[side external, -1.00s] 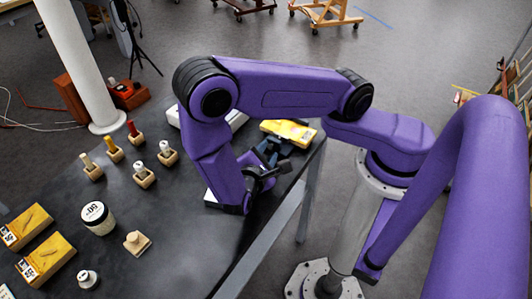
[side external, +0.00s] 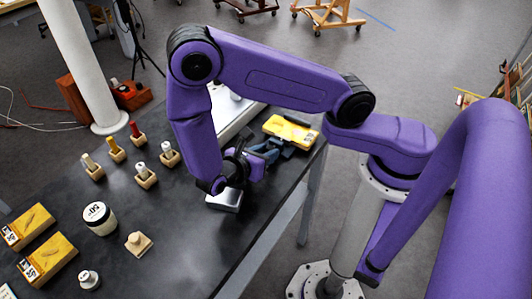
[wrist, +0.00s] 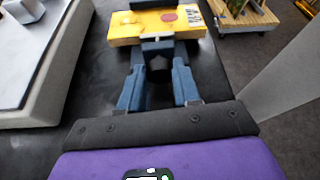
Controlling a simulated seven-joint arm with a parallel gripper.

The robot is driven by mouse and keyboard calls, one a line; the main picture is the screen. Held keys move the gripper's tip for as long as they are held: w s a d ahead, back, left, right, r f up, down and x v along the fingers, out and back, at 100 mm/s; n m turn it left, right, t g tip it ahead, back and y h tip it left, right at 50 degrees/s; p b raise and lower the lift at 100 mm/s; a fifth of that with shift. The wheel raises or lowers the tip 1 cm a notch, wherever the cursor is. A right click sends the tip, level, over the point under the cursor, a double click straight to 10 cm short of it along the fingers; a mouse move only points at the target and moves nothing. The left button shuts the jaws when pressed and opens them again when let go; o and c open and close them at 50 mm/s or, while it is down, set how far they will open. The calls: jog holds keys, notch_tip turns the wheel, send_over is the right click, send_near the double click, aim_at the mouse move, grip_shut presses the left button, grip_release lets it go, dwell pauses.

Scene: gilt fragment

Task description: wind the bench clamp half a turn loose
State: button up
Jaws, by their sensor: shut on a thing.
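My gripper (wrist: 158,66) has two blue fingers, one on each side of a small dark faceted piece (wrist: 158,62) in the wrist view. I take this piece for part of the bench clamp; the fingers are closed on it, and a short grey bar shows just beyond it. The rest of the clamp is hidden or cannot be made out. In the side view my gripper (side external: 266,150) is low over the bench near its right edge, pointing toward the yellow box, and the held piece is too small to tell.
A yellow box (side external: 290,132) lies just beyond my fingers. A silver block (side external: 224,200) sits under my wrist. A pale slab (wrist: 40,85) stands to the left. Wooden holders, a jar (side external: 100,218) and yellow boxes fill the bench's left. The front right of the bench (side external: 190,255) is clear.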

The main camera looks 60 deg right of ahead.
jog(key=n+g, duration=0.2)
jog(key=n, duration=0.1)
jog(key=n+g, duration=0.1)
jog(key=n, duration=0.1)
jog(key=shift+w+f+h, duration=0.1)
jog(key=shift+w+h, duration=0.2)
jog(key=shift+w, duration=0.05)
dwell(0.4)
jog(key=o, duration=0.8)
jog(key=shift+c, duration=0.2)
jog(key=shift+a, duration=0.1)
jog(key=v, duration=1.7)
jog(key=shift+w+a, duration=0.15)
